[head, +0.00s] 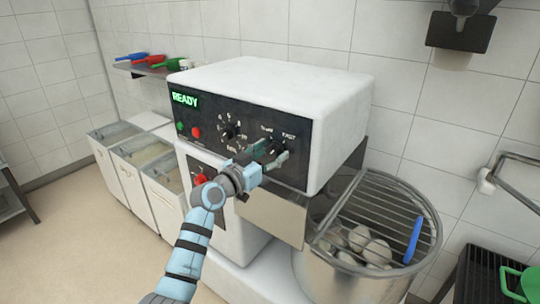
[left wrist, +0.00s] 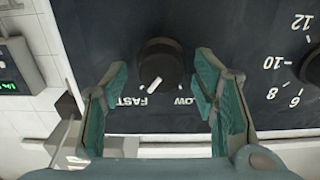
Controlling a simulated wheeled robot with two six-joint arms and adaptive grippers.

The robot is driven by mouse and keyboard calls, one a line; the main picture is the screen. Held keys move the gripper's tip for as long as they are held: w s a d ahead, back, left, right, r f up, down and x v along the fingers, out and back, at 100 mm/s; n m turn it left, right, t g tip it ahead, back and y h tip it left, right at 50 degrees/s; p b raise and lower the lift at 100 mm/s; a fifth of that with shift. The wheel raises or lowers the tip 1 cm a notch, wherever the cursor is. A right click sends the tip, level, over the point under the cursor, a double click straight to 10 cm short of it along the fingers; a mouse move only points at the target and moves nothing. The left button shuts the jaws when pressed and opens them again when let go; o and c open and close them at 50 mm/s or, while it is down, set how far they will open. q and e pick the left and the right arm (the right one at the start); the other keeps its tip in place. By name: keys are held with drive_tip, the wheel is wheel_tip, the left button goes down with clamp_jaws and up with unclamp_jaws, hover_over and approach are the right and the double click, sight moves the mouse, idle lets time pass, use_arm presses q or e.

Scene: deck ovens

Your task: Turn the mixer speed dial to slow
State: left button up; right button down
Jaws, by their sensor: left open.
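The mixer (head: 290,90) is a white machine with a black control panel on its front. Its speed dial (left wrist: 160,62) is a round black knob with a white pointer mark, between the words FAST and SLOW. The wrist view is upside down, and the mark slants toward FAST. My left gripper (head: 268,156) is at the panel's right part, largely hiding the dial in the head view. In the wrist view its open teal fingers (left wrist: 164,82) stand on either side of the dial, with a gap visible on each side. My right gripper is not in view.
A numbered dial (head: 229,131), green and red buttons and a lit READY display (head: 185,99) lie left on the panel. A red knob (head: 200,179) is below. The mixing bowl (head: 345,282) with a wire guard stands lower right. White bins (head: 125,175) stand left.

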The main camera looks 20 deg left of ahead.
use_arm(q)
drive_tip(key=shift+c, duration=0.3)
drive_tip(key=c, duration=1.1)
drive_tip(key=shift+n, duration=0.3)
drive_tip(key=n+p, duration=0.2)
drive_tip(key=n, duration=0.4)
drive_tip(key=shift+w+a, duration=0.1)
drive_tip(key=shift+a, duration=0.05)
drive_tip(key=n+p, duration=0.1)
drive_tip(key=n, duration=0.2)
drive_tip(key=shift+n+p, duration=0.3)
drive_tip(key=shift+n, duration=0.1)
drive_tip(key=shift+f+n+p, duration=0.2)
drive_tip(key=shift+n+p, duration=0.35)
drive_tip(key=shift+n, duration=1.25)
